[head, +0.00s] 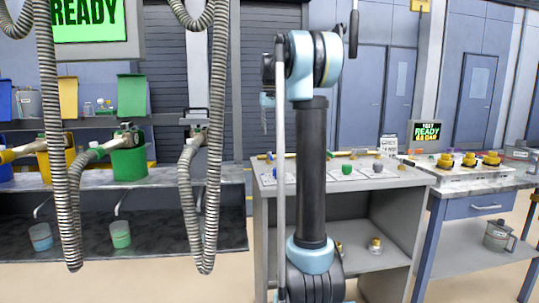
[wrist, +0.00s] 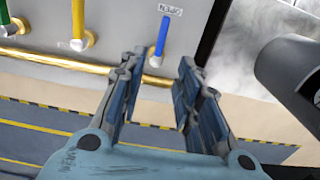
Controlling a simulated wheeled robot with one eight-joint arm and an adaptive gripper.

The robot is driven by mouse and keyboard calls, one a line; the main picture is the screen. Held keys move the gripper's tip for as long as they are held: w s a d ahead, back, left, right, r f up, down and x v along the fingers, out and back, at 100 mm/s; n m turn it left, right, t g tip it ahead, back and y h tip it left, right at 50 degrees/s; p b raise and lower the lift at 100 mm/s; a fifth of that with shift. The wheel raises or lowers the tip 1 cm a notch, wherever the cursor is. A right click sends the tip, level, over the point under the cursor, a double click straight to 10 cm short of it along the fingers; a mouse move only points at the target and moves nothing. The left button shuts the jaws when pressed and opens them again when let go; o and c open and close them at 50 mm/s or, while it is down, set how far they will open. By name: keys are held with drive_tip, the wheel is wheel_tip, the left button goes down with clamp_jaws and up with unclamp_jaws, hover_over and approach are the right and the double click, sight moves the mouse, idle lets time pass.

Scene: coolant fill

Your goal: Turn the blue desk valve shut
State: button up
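The blue valve lever (wrist: 161,36) shows in the wrist view at upper middle, above a brass fitting on a grey panel. A small label reading OPEN (wrist: 171,10), upside down in this view, sits beside its far end. My gripper (wrist: 160,66) is open and empty. In the picture its two fingertips lie below and to either side of the lever's lower end, and no contact shows. The distance between them is hard to tell. In the head view my arm stands in front of the desk (head: 375,182), and I cannot make out the blue lever there.
In the wrist view, a yellow lever (wrist: 78,24) and a green lever (wrist: 5,18) stand left of the blue one. A brass pipe (wrist: 60,66) runs along the panel's edge. Hoses (head: 203,150) hang at left in the head view. A counter with yellow knobs (head: 468,160) stands right.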

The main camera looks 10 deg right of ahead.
sight(270, 154)
wheel_tip(270, 154, down, 11)
drive_tip(key=shift+r, duration=0.1)
idle(0.3)
clamp_jaws()
